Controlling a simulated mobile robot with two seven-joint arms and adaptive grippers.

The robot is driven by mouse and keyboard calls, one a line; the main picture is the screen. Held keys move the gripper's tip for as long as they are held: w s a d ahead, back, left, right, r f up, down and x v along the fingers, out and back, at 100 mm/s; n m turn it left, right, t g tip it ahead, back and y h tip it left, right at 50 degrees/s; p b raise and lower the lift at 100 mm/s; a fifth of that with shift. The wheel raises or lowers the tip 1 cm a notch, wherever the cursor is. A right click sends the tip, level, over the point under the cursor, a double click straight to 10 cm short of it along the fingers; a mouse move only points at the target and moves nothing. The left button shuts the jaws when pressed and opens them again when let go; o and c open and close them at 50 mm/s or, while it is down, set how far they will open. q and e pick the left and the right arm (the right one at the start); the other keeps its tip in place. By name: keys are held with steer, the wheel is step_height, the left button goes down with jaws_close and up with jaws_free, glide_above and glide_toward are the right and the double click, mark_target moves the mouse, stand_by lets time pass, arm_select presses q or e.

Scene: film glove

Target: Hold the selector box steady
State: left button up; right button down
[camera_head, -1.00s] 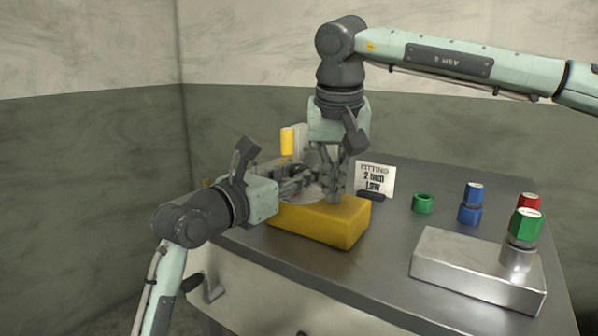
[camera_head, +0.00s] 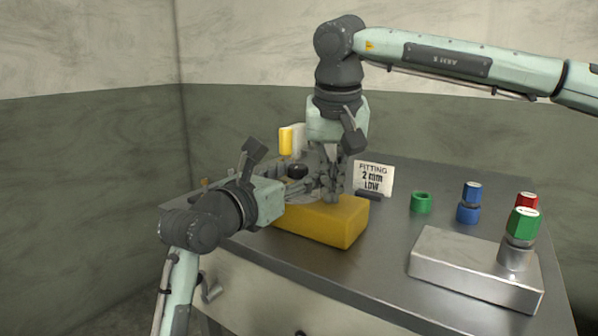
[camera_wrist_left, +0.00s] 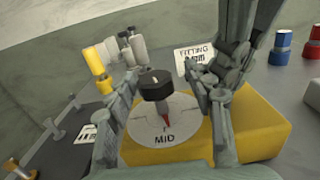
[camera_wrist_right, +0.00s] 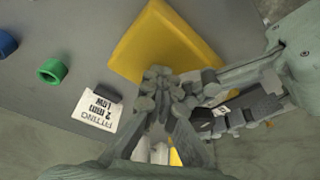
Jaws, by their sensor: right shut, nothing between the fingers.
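The yellow selector box (camera_head: 330,222) sits on the grey table. In the left wrist view the box (camera_wrist_left: 255,125) carries a pale round dial marked MID (camera_wrist_left: 185,130) with a black knob (camera_wrist_left: 155,85); its red pointer faces MID. My left gripper (camera_head: 315,188) is above the box; in its wrist view its fingers are spread to either side of the dial, with nothing gripped. My right gripper (camera_head: 334,192) points down at the box's top, close to the left gripper's fingers. Its fingertips (camera_wrist_right: 168,90) are together and empty; whether they touch the box I cannot tell.
A card reading FITTING 2 mm LOW (camera_head: 373,178) stands behind the box. To the right are a green ring (camera_head: 421,202), a blue piece (camera_head: 469,203), a red-topped piece (camera_head: 527,199) and a metal block (camera_head: 465,272) with a green-capped post (camera_head: 522,226). A yellow cylinder (camera_head: 287,141) stands behind.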

arm_select(q)
steer(key=shift+a, duration=0.15)
steer(key=shift+s+a, duration=0.2)
steer(key=shift+s, duration=0.15)
steer(key=v, duration=1.1)
steer(key=shift+s, duration=0.2)
